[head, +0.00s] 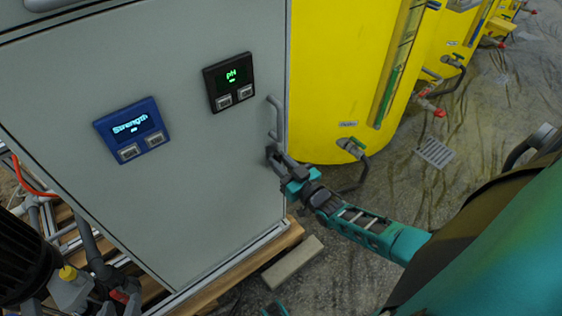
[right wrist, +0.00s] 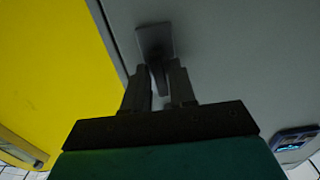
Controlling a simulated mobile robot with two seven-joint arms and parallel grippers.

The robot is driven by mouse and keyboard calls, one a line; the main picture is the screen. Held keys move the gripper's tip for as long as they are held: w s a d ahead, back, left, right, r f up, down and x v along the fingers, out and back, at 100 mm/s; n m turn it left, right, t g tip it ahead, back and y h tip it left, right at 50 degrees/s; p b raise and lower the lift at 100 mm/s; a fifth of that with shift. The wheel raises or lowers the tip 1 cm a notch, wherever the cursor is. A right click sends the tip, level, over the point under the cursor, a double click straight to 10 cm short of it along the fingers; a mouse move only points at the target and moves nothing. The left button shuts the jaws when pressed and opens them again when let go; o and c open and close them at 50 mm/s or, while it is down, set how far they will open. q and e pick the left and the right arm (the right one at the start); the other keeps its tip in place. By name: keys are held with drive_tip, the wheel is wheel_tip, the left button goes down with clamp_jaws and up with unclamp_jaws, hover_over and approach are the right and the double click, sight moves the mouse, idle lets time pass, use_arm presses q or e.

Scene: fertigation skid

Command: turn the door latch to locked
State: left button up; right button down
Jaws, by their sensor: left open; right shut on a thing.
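The door latch (head: 270,150) is a small dark piece on the grey cabinet door (head: 215,200), near its right edge and below the door handle (head: 275,118). My right gripper (head: 280,160) reaches it from the lower right and is shut on it. In the right wrist view the latch (right wrist: 155,42) shows a grey plate with a narrow lever pointing down between the two fingers of my right gripper (right wrist: 160,88). The fingers hide part of the lever. Only a small teal part of my left gripper (head: 273,309) shows at the bottom edge, away from the latch.
The door carries a blue Strength display (head: 132,128) and a black pH display (head: 230,80). Yellow tanks (head: 340,60) with valves stand close on the right. A wooden base (head: 250,262) lies under the cabinet. Pipes and a black pump (head: 25,260) are at lower left.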

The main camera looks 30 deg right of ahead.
use_arm(q)
drive_tip(key=shift+a, duration=0.1)
idle(0.3)
use_arm(e)
drive_tip(key=c, duration=1.2)
unclamp_jaws()
drive_tip(key=shift+o, duration=0.2)
use_arm(q)
wheel_tip(320, 180, up, 2)
drive_tip(key=shift+r+p, duration=0.25)
drive_tip(key=shift+p, duration=1)
use_arm(e)
drive_tip(key=s+d, duration=0.1)
drive_tip(key=s, duration=1.2)
drive_tip(key=shift+a, duration=0.1)
